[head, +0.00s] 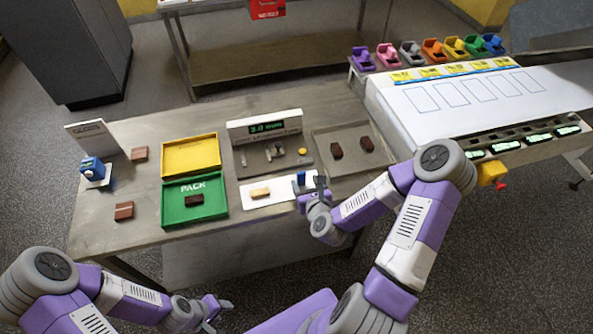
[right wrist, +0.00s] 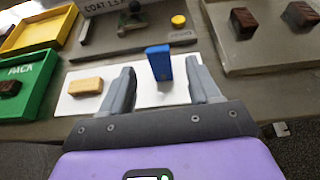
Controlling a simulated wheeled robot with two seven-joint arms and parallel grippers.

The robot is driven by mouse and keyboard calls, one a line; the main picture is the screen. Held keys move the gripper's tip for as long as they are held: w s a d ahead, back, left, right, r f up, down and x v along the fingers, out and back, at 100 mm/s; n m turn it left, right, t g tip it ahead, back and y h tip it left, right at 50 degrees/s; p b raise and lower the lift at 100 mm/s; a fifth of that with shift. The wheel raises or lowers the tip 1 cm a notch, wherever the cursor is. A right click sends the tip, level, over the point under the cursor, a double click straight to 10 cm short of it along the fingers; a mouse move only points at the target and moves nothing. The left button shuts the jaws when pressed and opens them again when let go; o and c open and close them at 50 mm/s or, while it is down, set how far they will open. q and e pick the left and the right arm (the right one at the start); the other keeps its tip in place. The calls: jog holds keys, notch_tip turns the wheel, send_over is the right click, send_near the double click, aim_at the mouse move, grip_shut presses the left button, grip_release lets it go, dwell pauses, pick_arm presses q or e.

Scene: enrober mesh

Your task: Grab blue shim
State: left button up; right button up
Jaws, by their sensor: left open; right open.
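The blue shim (right wrist: 158,62) stands upright on a white mat (right wrist: 145,92) in the right wrist view. It also shows in the head view (head: 301,177), partly hidden by my right gripper (head: 312,189). In the right wrist view my right gripper (right wrist: 161,78) is open, with the shim seen between its two fingers. Whether the fingers touch it cannot be told, but gaps show on both sides. My left gripper (head: 216,313) is open and empty at the lower left of the head view, in front of the table.
A tan bar (head: 260,193) lies on the mat left of the shim. A green PACK box (head: 172,212) stands further left. The display station (head: 264,127) is behind the mat. A grey tray (head: 322,132) with two dark pieces (head: 336,151) is at the right.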

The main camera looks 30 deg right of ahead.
aim_at(302, 176)
jog(key=shift+w+d, duration=0.25)
jog(key=shift+w, duration=0.05)
jog(key=b+x, duration=0.1)
jog(key=x, duration=0.5)
jog(key=shift+w+f, duration=0.2)
jog(key=shift+w, duration=0.1)
jog(key=shift+a, duration=0.1)
jog(key=shift+c, duration=0.2)
jog(key=c, duration=1)
